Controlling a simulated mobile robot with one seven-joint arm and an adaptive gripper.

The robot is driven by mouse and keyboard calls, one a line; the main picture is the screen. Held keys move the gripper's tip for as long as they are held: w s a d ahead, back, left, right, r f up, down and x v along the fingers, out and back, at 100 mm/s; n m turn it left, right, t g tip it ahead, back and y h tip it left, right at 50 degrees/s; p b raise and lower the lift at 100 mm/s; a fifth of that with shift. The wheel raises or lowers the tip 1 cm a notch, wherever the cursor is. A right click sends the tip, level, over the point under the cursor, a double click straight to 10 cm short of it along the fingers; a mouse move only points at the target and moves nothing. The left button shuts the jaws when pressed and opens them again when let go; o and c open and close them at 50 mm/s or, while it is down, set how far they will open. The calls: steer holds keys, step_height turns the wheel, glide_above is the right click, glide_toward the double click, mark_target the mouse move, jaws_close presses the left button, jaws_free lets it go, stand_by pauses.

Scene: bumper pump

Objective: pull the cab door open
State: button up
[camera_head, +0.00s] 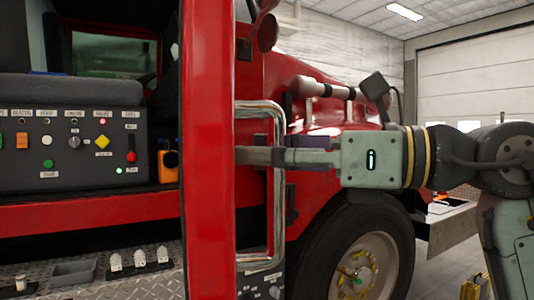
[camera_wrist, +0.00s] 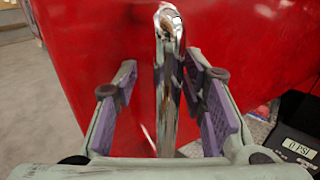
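The red cab door (camera_head: 208,150) is seen nearly edge-on in the head view, standing out from the cab with the interior visible to its left. Its chrome handle (camera_head: 278,215) is a tall bar on the door's right side. My gripper (camera_head: 268,155) reaches in from the right at the handle's height. In the wrist view, the handle (camera_wrist: 168,90) runs between the two purple-padded fingers of my gripper (camera_wrist: 165,95). There is a gap on both sides, so the fingers are open around it. The red door panel (camera_wrist: 90,60) lies behind.
A control panel (camera_head: 70,135) with switches and lamps is inside the cab at left. A tread-plate step (camera_head: 125,268) lies below it. The front wheel (camera_head: 360,260) and a mirror (camera_head: 374,87) are at right. A gauge reading 0 PSI (camera_wrist: 298,148) shows at the wrist view's right.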

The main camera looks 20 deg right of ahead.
steer(key=v, duration=1.2)
steer(key=shift+s+d, duration=0.1)
stand_by(0.4)
